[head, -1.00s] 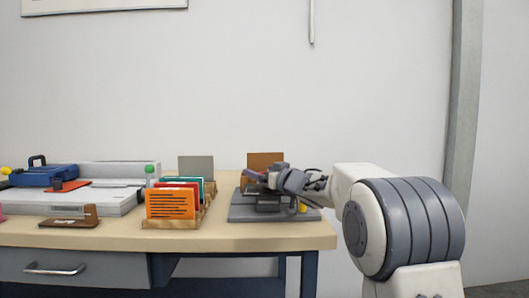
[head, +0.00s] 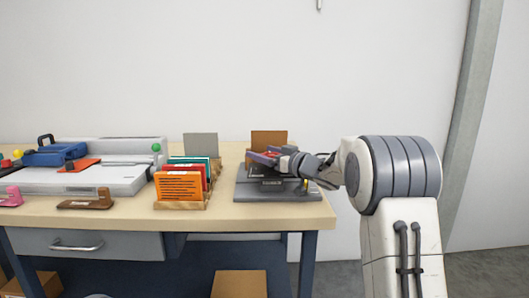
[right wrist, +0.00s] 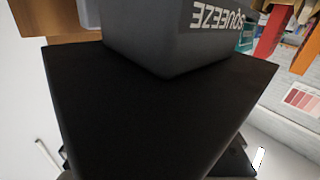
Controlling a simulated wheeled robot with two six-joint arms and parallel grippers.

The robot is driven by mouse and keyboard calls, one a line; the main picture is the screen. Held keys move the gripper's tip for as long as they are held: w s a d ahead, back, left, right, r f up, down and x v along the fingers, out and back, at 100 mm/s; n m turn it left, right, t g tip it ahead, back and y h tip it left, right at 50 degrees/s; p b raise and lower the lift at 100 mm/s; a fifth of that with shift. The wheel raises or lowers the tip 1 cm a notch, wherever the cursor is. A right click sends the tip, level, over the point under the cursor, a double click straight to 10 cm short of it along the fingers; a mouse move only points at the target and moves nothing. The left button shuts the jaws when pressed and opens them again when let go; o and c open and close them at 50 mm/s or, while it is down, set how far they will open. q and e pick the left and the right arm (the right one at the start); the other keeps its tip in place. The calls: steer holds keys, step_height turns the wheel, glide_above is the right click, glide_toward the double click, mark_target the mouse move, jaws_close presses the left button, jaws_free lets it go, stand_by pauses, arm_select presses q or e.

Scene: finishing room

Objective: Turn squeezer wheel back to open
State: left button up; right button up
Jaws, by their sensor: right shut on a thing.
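The squeezer (head: 258,186) is a dark grey press on a flat base at the right end of the table. Its grey body with upside-down SQUEEZE lettering shows large at the top of the right wrist view (right wrist: 180,35). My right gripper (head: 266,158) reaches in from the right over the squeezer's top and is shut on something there. By its place this is the squeezer wheel, but the jaws hide it and I cannot tell its turn angle. My left gripper is not in view.
An orange-fronted card rack (head: 180,205) stands just left of the squeezer. A brown board (head: 269,140) and a grey board (head: 201,145) stand behind. A white flat machine (head: 115,181) fills the table's left. Bare tabletop (head: 255,215) lies in front.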

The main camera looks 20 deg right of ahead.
mark_target(291, 175)
steer(key=shift+f, duration=0.15)
steer(key=o, duration=1)
steer(key=shift+s+d, duration=0.25)
steer(key=shift+s, duration=0.1)
steer(key=p+v, duration=0.1)
steer(key=v, duration=0.8)
steer(key=shift+s+d, duration=0.15)
steer(key=shift+s, duration=0.15)
